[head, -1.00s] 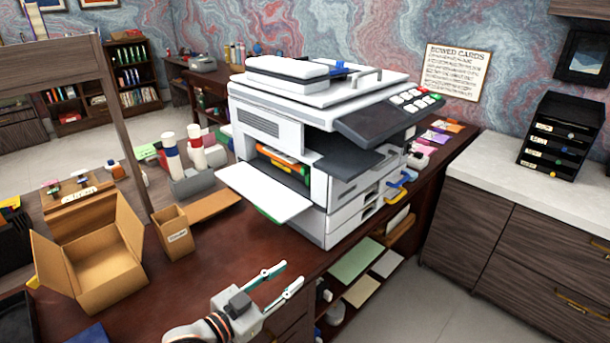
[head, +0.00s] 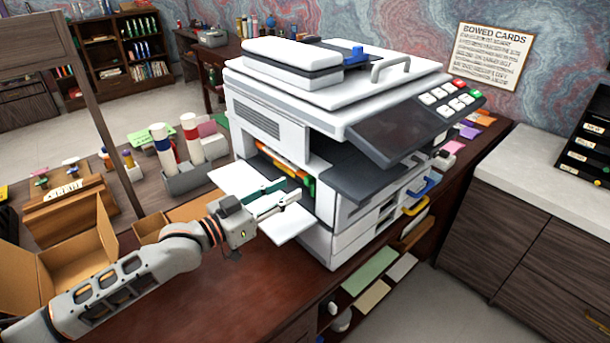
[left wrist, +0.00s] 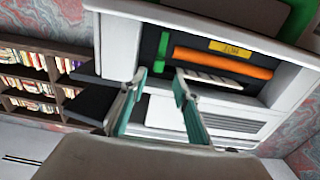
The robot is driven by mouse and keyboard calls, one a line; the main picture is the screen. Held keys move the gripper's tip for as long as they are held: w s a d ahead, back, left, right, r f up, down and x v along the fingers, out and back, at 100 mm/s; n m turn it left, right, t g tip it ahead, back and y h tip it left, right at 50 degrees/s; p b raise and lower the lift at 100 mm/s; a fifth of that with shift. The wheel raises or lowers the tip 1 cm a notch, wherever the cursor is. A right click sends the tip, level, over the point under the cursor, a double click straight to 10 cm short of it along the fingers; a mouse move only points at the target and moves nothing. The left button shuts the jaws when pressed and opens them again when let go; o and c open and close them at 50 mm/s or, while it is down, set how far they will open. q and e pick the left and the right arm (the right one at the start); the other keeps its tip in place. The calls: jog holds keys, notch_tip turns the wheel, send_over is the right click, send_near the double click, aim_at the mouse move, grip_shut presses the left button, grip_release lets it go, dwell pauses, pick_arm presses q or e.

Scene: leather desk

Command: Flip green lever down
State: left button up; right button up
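The white copier (head: 270,135) stands on the desk with its side door (head: 285,225) folded down. In the opening, the green lever (head: 310,184) sits at the right end of an orange roller (head: 290,167). The left wrist view, which looks turned over, shows the green lever (left wrist: 162,50) as a narrow upright bar beside the orange roller (left wrist: 222,62). My left gripper (head: 290,187) is over the door, in front of the opening. Its two teal-and-grey fingers (left wrist: 160,77) are apart with nothing between them, and the lever is just beyond them, apparently untouched. My right gripper is out of view.
An open cardboard box (head: 80,265) is at the left, under and behind my left arm. The copier's upper output tray (head: 355,175) juts out right of the opening. The front desk top is clear.

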aim_at(305, 181)
pick_arm(q)
jog(key=x, duration=0.6)
jog(key=shift+w+d, duration=0.1)
jog(key=shift+d, duration=0.2)
grip_shut()
